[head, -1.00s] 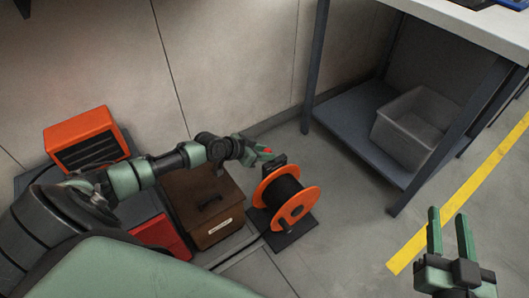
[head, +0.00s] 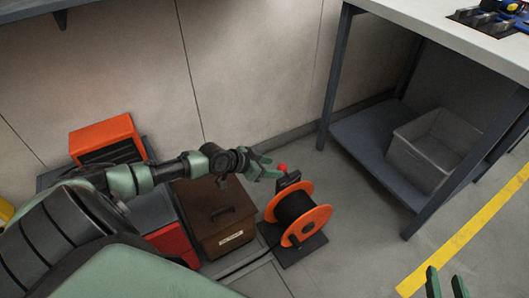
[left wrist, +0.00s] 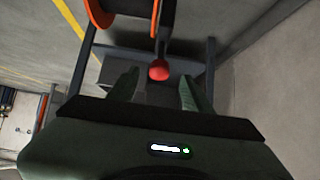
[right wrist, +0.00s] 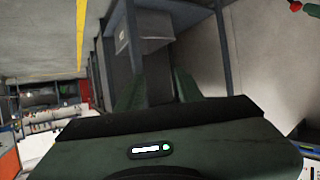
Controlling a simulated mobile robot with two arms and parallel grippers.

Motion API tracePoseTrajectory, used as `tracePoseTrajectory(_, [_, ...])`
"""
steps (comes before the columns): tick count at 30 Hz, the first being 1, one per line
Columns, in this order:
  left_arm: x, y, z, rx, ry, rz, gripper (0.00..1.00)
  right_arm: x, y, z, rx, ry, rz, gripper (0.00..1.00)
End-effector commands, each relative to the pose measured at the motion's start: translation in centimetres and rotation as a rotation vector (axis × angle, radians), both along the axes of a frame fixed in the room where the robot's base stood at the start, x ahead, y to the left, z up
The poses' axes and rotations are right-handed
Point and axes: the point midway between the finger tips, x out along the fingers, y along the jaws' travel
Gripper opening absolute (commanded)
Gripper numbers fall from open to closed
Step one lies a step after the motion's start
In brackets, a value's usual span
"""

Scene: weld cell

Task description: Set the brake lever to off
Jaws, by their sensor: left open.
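The orange cable reel (head: 318,217) with black cable stands on a dark floor plate. Its brake lever has a red knob (head: 283,168) at the top of a dark stem above the reel. My left gripper (head: 272,167) is open beside the knob, on its left in the head view. In the left wrist view, the knob (left wrist: 159,70) shows between and just beyond the fingertips, with no clear contact. The lever's off position is not readable. My right gripper (head: 446,280) is open and empty, away from the reel at lower right.
A brown box (head: 216,220) stands left of the reel, with an orange-red heater-like unit (head: 105,139) farther left. A workbench (head: 422,35) with a grey bin (head: 432,150) on its lower shelf stands at right. Floor between reel and bench is clear.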

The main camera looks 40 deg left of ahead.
Motion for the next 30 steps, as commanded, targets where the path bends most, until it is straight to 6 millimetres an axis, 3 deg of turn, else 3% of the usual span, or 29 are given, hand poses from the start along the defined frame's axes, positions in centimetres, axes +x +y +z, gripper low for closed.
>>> tracePoseTrajectory(6, [-1.8,0.8,1.7,0.001,0.001,-0.001,0.50,-2.6,-1.2,-3.1,-0.048,0.202,-0.015,0.36])
tracePoseTrajectory(10, [-2.4,0.9,2.1,0.000,0.001,0.000,0.50,-3.7,-1.6,-4.2,-0.063,0.271,-0.020,0.36])
tracePoseTrajectory(30, [-2.6,1.0,2.3,-0.001,0.000,-0.002,0.50,-4.2,-1.8,-4.7,-0.070,0.303,-0.022,0.36])
